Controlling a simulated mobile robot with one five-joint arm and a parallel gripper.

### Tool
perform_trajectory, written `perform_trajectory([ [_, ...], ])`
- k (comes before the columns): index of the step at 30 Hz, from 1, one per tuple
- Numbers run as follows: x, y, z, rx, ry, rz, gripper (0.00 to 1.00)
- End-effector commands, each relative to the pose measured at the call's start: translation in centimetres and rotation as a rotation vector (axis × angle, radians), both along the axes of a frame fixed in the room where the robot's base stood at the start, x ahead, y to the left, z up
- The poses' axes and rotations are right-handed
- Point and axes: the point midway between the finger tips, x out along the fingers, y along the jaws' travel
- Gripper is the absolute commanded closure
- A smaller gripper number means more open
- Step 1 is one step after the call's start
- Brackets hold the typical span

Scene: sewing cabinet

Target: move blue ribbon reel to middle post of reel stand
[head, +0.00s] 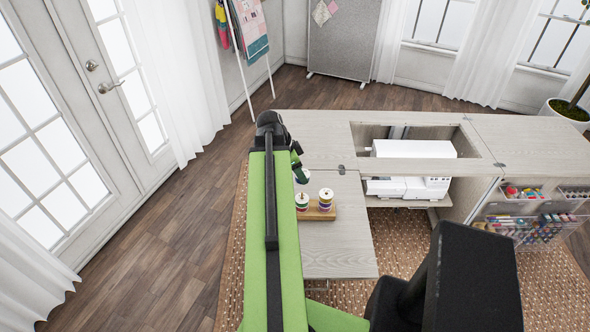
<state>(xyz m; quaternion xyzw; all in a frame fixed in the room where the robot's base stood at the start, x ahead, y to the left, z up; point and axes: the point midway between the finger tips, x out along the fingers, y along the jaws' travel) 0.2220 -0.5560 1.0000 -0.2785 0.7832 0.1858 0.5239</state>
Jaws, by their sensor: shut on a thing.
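My gripper (299,166) hangs from the end of my green arm over the pale side leaf of the cabinet. It is shut on a small white-ended reel (303,176), which I take to be the blue ribbon reel; its ribbon colour is mostly hidden. The wooden reel stand (319,213) stands on the leaf just below and nearer than my gripper. One reel (302,202) sits on its left side, and another reel (326,199), with several colours showing, sits on its right. The middle post lies between them and is hard to make out. The held reel appears apart from the stand.
A white sewing machine (410,186) sits in the cabinet opening at right. Clear bins of thread (535,224) hang on the cabinet's right side. The leaf (345,255) is clear in front of the stand. My arm hides its left edge.

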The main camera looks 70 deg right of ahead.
Motion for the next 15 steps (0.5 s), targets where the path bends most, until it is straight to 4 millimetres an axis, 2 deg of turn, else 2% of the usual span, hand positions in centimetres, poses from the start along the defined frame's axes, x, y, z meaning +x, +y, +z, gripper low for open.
perform_trajectory([
  [2,0.3,-1.0,-0.7,0.000,0.000,0.000,0.91],
  [8,0.3,-0.8,-0.8,0.000,0.000,0.002,0.91],
  [15,0.5,-0.6,-3.3,0.000,0.000,0.005,0.91],
])
